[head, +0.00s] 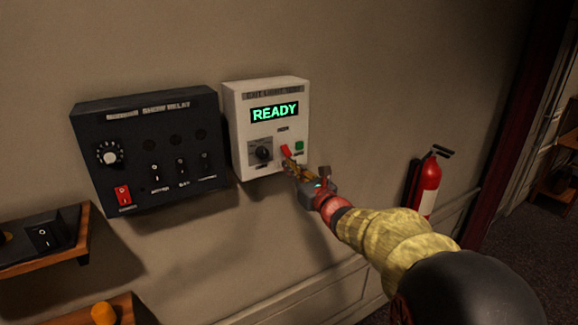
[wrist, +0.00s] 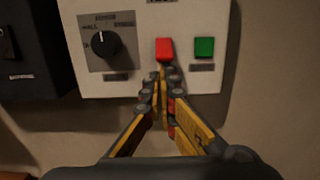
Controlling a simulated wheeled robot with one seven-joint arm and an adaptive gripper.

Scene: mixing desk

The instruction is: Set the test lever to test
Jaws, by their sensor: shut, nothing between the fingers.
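The white exit light test box (head: 236,132) hangs on the wall, its display (head: 275,111) reading READY in green. A red lever (head: 286,151) sits low on its front, between a black knob (head: 263,153) and a green button (head: 299,147). The wrist view shows the red lever (wrist: 164,49), the knob (wrist: 104,44) and the green button (wrist: 204,47). My gripper (wrist: 161,74) is shut and empty, its fingertips just below the red lever. I cannot tell whether they touch it. In the head view my gripper (head: 290,168) is at the box's lower edge.
A black show relay panel (head: 134,177) with a dial and several switches hangs left of the box. A wooden shelf (head: 45,262) with a black switch juts out at lower left. A red fire extinguisher (head: 429,185) is on the wall at right. Bare wall lies below the box.

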